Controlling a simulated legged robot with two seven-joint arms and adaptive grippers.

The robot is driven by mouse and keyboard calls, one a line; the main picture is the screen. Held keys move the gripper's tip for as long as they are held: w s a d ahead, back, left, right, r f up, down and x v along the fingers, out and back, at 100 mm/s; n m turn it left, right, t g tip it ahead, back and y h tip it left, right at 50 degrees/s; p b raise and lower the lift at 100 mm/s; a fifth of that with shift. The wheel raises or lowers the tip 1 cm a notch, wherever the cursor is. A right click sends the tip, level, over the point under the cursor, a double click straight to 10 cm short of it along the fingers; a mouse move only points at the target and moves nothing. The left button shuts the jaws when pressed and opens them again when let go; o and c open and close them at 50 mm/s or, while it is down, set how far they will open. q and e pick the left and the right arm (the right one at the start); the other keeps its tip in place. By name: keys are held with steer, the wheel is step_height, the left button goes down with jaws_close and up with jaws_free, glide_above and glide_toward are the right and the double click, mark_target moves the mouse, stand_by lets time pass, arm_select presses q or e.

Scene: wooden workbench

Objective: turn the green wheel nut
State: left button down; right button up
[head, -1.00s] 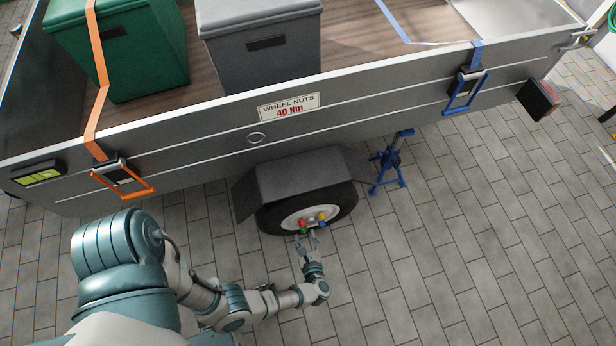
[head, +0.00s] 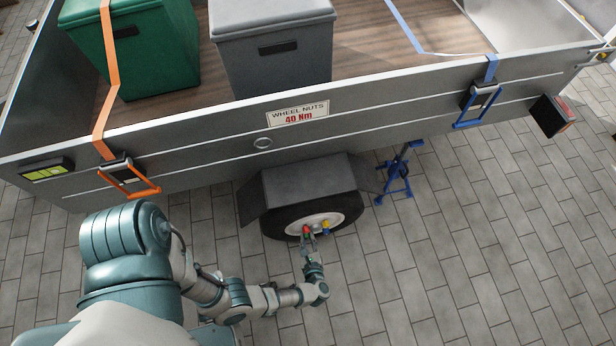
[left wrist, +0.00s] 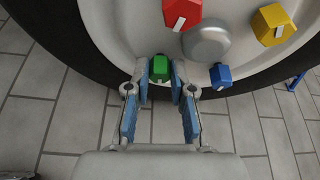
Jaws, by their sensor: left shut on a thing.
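The green wheel nut (left wrist: 160,66) sits low on the pale wheel rim (left wrist: 115,30) in the left wrist view. It has a white mark on its face. My left gripper (left wrist: 160,78) has a fingertip on each side of it and is shut on it. In the head view my left gripper (head: 309,241) reaches up to the lower part of the wheel (head: 276,220), where the green nut is too small to make out clearly. My right gripper is not in view.
Close by are a red nut (left wrist: 182,12), a yellow nut (left wrist: 272,24), a blue nut (left wrist: 220,76) and the round hub cap (left wrist: 206,40). The fender (head: 308,178) overhangs the tyre. A blue stand (head: 396,175) is right of the wheel.

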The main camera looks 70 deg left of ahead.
arm_select(q)
steer(key=shift+a+g, duration=0.1)
steer(key=shift+g, duration=0.2)
steer(key=shift+w+m+g, duration=0.2)
steer(key=shift+m+g, duration=0.4)
steer(key=shift+m, duration=0.6)
steer(key=shift+w+m+g, duration=0.1)
steer(key=shift+m+g, duration=0.5)
steer(key=shift+m, duration=0.3)
steer(key=shift+w+m+y, duration=0.1)
steer(key=shift+m+y, duration=0.2)
steer(key=c, duration=1)
jaws_free()
steer(key=shift+f, duration=0.1)
steer(key=v, duration=0.7)
steer(key=shift+w+d, duration=0.15)
steer(key=shift+d, duration=0.1)
